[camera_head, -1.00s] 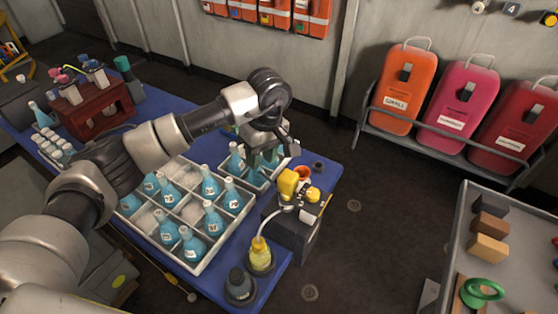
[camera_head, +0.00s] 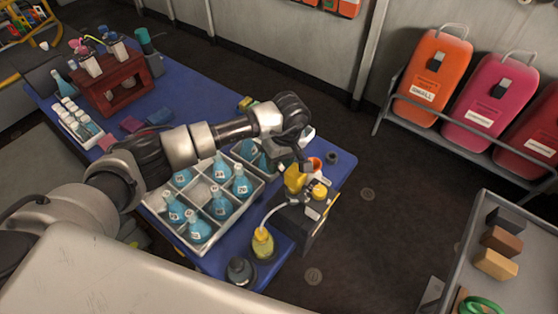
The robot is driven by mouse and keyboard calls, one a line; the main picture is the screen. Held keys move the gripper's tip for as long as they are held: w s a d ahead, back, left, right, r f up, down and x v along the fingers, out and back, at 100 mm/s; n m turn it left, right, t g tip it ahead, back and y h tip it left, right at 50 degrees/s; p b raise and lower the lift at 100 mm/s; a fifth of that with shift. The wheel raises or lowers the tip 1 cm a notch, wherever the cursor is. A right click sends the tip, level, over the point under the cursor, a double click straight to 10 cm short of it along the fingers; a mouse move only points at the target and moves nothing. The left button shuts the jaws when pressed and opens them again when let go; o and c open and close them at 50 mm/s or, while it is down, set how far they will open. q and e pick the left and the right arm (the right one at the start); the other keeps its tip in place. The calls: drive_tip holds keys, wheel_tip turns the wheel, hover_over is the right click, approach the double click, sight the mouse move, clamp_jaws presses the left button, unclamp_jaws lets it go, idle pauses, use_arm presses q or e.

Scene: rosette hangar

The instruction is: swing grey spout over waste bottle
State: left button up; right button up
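A dark dosing unit (camera_head: 305,215) with yellow parts on top stands at the right end of the blue table. A thin pale grey spout (camera_head: 277,205) curves from it down toward a yellow-necked bottle (camera_head: 263,245) in front. A dark bottle (camera_head: 240,271) stands just left of that one; I cannot read which is the waste bottle. My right gripper is not in view.
A pale divided crate (camera_head: 198,246) with several blue flasks is left of the unit. A red rack (camera_head: 114,92) stands at the far left of the blue table (camera_head: 185,108). A grey table (camera_head: 515,220) with blocks is at right; open floor lies between.

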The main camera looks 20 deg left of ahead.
use_arm(q)
drive_tip(key=shift+s+f, duration=0.1)
drive_tip(key=shift+f, duration=0.25)
drive_tip(key=shift+c, duration=0.5)
clamp_jaws()
drive_tip(key=shift+a, duration=0.15)
